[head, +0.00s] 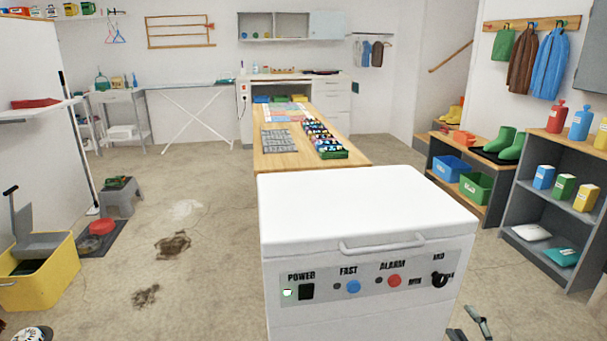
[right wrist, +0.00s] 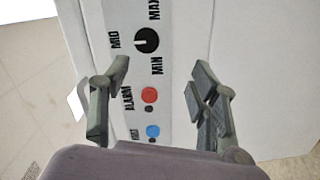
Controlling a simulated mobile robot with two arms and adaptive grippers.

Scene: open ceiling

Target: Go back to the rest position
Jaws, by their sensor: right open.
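My right gripper (right wrist: 158,100) is open and empty in the right wrist view, with the front panel of a white chest freezer between and beyond its fingers. In the head view the tips of my right gripper (head: 470,330) show at the bottom edge, right of the freezer's front corner. The white freezer (head: 365,205) stands directly ahead with its lid closed. Its panel has a green power light, a blue FAST button, a red ALARM button and a black knob (head: 439,280); the knob also shows in the right wrist view (right wrist: 146,41). My left gripper is not in view.
A long wooden table (head: 275,161) with small items stands behind the freezer. A yellow bin (head: 40,285) and a grey step stool (head: 121,199) are at left. A grey shelf (head: 525,210) stands at right. Open floor with dark stains lies left of the freezer.

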